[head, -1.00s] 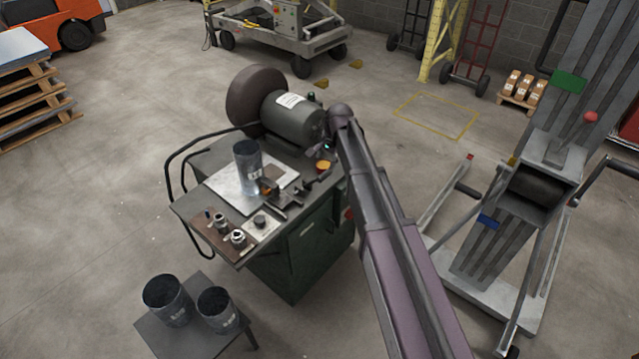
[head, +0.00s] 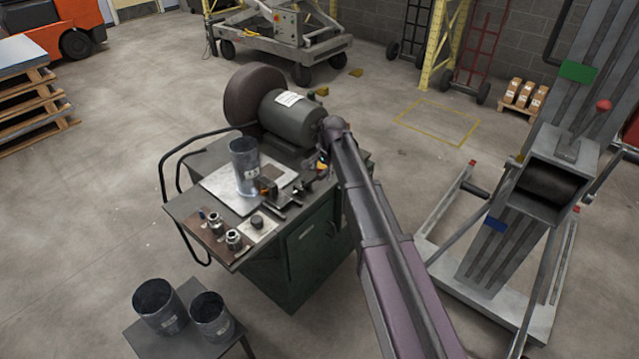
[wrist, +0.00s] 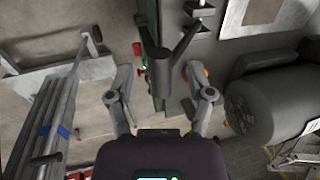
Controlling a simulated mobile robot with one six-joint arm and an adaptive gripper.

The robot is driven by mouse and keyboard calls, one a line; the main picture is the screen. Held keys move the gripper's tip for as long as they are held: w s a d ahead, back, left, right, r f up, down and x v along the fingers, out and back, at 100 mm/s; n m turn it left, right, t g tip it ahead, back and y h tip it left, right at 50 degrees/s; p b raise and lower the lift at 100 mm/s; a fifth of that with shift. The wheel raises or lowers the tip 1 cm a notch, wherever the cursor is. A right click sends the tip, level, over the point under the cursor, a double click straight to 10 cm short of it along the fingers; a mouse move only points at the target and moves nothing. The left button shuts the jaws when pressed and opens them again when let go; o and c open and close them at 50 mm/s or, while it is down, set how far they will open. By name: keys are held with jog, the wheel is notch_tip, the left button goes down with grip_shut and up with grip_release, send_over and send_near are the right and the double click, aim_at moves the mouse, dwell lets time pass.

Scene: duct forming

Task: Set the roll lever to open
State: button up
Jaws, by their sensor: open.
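My gripper (wrist: 160,80) is open in the wrist view, its two fingers apart. A dark grey post-like part with a slanted arm (wrist: 160,60) shows between and beyond the fingers; it may be the roll lever, but I cannot tell its setting. The fingers appear to stand on either side of it, and I see no clear contact. In the head view my gripper (head: 323,165) is at the right end of the green forming machine (head: 312,250), mostly hidden behind my arm. Small red and green controls lie beyond the fingers in the wrist view.
A grey motor (head: 290,118) stands at the machine's back and also shows close on the right in the wrist view (wrist: 262,105). A metal cylinder (head: 244,165) stands on the machine top. A lift with a mast (head: 490,240) is at the right.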

aim_at(320, 176)
jog(key=shift+b+x, duration=1.5)
jog(key=shift+x, duration=0.35)
grip_shut()
